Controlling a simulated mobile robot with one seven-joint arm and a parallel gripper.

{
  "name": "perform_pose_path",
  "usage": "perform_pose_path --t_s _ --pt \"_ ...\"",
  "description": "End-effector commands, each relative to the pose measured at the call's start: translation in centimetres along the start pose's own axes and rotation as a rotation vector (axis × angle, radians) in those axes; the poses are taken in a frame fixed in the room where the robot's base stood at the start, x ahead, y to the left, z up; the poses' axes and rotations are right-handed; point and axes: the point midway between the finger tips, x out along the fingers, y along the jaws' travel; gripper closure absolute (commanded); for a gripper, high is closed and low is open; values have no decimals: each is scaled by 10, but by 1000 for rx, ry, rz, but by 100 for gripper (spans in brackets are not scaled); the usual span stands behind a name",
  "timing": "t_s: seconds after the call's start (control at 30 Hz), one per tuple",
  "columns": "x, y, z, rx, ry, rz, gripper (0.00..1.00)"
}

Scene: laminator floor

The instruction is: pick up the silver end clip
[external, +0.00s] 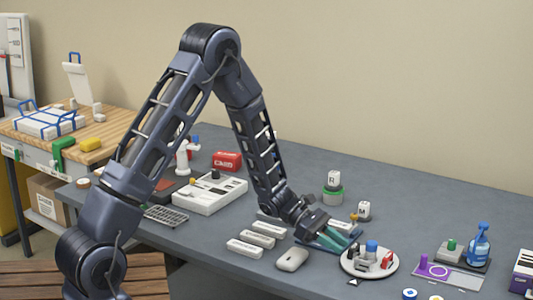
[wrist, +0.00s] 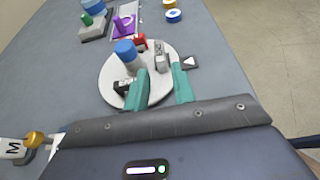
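A small silver clip (wrist: 161,56), which looks like the silver end clip, stands on the white round plate (wrist: 108,76) in the wrist view. It is near the plate's right side, beyond the gap between my fingertips. In the external view the clip is small and hard to tell from the things around it. My gripper (wrist: 162,82) has two green fingers spread apart with nothing between them. In the external view my gripper (external: 338,240) is low at the left edge of the plate (external: 350,268).
A blue-topped cylinder (wrist: 127,54), a red clip (wrist: 139,42) and a black clip (wrist: 124,86) share the plate. The black clip is close to the left finger. A black triangle-marked tile (wrist: 190,62) lies beside the plate. A grey mouse-like object (external: 292,258) lies left of my gripper.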

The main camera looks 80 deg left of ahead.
Motion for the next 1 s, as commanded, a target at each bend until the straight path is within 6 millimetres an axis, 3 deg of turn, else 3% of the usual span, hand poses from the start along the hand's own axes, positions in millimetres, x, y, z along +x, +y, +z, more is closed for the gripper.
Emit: perform_pose_path --t_s 0.13,0.47,0.7,1.0 --pt "23 -1 0 0 0 -3 75" --pt "47 -1 1 2 1 -3 75" --pt "79 0 2 1 0 -3 75" --pt "87 0 2 2 0 -1 75"
